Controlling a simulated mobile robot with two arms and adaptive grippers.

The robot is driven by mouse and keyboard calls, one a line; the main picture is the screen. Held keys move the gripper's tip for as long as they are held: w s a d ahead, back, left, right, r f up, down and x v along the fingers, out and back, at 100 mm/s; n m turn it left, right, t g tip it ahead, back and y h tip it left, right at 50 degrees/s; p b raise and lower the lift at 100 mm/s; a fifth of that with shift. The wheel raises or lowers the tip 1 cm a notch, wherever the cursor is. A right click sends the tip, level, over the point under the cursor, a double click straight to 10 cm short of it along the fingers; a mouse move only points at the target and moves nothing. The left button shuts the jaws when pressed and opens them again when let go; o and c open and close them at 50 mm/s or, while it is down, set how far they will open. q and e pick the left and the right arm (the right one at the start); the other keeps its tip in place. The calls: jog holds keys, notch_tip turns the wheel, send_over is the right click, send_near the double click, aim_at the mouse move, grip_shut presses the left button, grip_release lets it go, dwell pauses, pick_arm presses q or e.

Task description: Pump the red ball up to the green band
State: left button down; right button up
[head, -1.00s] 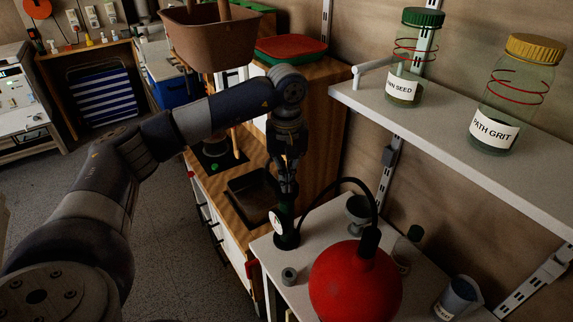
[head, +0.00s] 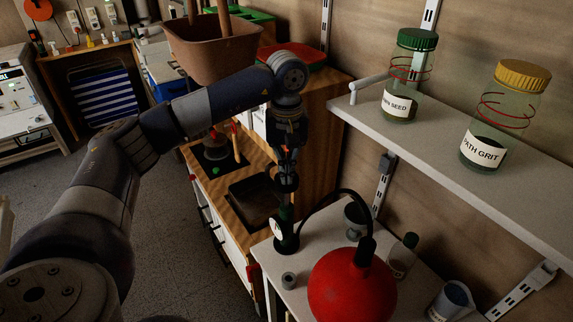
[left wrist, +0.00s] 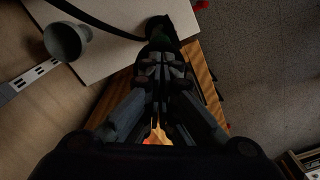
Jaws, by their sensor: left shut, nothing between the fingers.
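The red ball (head: 350,287) sits on the white bench at the lower right of the head view. A black hose arcs from its top to a slim dark green pump (head: 284,232) with a pale gauge face (head: 277,230). My left gripper (head: 285,188) points down directly above the pump, its fingers shut and empty. I cannot tell whether they touch the pump's top. In the left wrist view my fingers (left wrist: 160,60) line up with the dark pump (left wrist: 158,30) and partly hide it. I cannot make out a green band on the ball. My right gripper is not in view.
A grey cup (head: 356,220), a small bottle (head: 403,252) and a labelled cup (head: 451,300) stand around the ball. A shelf (head: 460,145) with two labelled jars juts out above right. A counter with a sink (head: 255,198) lies beyond the pump.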

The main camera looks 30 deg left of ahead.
pick_arm(q)
jog(key=shift+r, duration=0.7)
notch_tip(320, 180, up, 7)
jog(key=p, duration=0.5)
dwell(0.5)
